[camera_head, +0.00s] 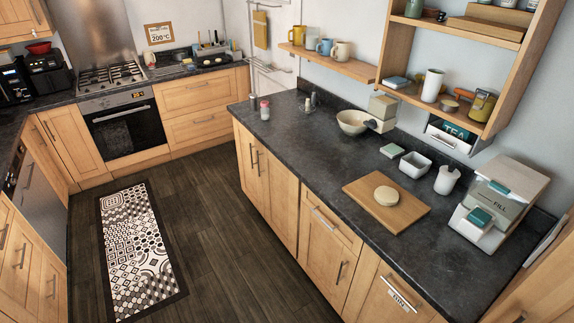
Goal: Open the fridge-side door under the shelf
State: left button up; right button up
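Light wood cabinet doors line the front of the right counter (330,158), and those in view look shut. A double-door cabinet (268,185) stands at its far end, with two upright handles meeting in the middle. Nearer is a cabinet door (325,265) with an upright handle, below a drawer (328,222). Wooden shelves (460,115) hang on the wall above this counter. A tall wood panel (535,285) is cut off at the bottom right; I cannot tell whether it is the fridge. Neither gripper is in view.
The dark wood floor (225,240) beside the cabinets is clear, with a patterned mat (140,250) to the left. The counter holds a cutting board (386,203), bowls and a white dispenser (493,205). An oven (123,120) and more cabinets stand at the back and left.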

aim_at(282, 189)
jog(key=k, duration=0.45)
jog(key=u, duration=1.05)
jog(key=i, duration=1.25)
jog(key=u, duration=0.25)
jog(key=i, duration=1.15)
jog(key=z, duration=1)
jog(key=i, duration=0.65)
jog(key=z, duration=0.55)
